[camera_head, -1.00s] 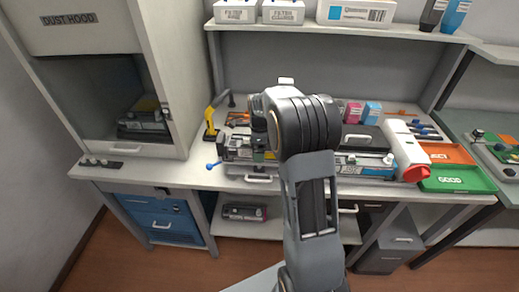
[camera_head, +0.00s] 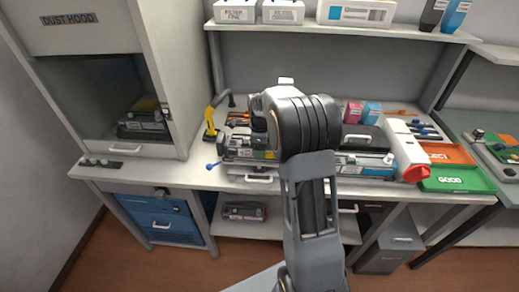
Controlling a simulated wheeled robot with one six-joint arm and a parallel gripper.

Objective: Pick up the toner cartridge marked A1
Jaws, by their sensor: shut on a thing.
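A dark grey toner cartridge (camera_head: 238,153) with a blue knob at its left end is on the bench, left of my arm. Its right part is hidden behind the arm. My gripper (camera_head: 262,145) is mostly hidden behind my arm; its dark end part shows over this cartridge, and it is shut on it. I cannot tell whether the cartridge touches the bench. No A1 mark is readable. Other cartridges show in the dust hood (camera_head: 145,122) and on the lower shelf (camera_head: 243,212).
A yellow-handled tool (camera_head: 211,122) stands behind left. To the right are a cartridge-like unit with blue parts (camera_head: 365,161), a white device with a red end (camera_head: 405,150), an orange tray (camera_head: 447,153) and a green tray (camera_head: 455,181). A shelf with boxes (camera_head: 355,13) runs above.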

